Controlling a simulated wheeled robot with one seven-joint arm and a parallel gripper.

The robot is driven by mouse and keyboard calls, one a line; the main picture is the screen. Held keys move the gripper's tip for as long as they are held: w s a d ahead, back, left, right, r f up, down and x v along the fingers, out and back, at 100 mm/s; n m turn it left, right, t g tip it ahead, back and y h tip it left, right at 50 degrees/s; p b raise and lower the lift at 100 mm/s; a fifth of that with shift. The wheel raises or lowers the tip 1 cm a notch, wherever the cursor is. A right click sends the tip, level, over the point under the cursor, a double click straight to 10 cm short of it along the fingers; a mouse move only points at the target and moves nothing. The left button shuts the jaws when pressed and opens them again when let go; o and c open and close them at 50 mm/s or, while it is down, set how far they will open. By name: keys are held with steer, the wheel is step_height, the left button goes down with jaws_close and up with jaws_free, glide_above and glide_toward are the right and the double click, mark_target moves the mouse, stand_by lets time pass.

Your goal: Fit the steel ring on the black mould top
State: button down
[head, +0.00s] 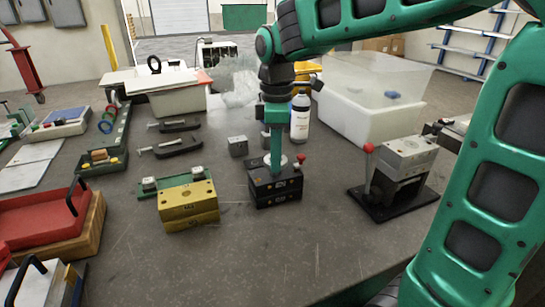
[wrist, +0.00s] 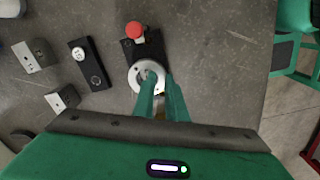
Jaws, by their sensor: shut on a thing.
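The black mould (head: 275,192) stands upright in the middle of the table, two dark blocks stacked, with a red knob (head: 300,158) at its right rear. Its dark top shows in the wrist view (wrist: 154,48), with the red knob (wrist: 134,30) at the far end. The steel ring (wrist: 147,68) is a pale flat ring with a hole, over the near part of the mould top. My gripper (wrist: 161,84) is shut on the ring's near side; its fingers hide part of it. In the head view my gripper (head: 277,160) points straight down at the mould top. I cannot tell whether the ring is seated.
A yellow mould (head: 188,205) stands left and a grey block (head: 238,146) behind. A white bottle (head: 300,118) is close behind my gripper. A lever press (head: 405,160) stands right. The table front is clear.

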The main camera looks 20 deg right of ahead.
steer(key=shift+f, duration=0.65)
stand_by(5.2)
steer(key=shift+r, duration=0.2)
steer(key=shift+r, duration=0.35)
steer(key=shift+r, duration=0.1)
steer(key=c, duration=1.7)
jaws_free()
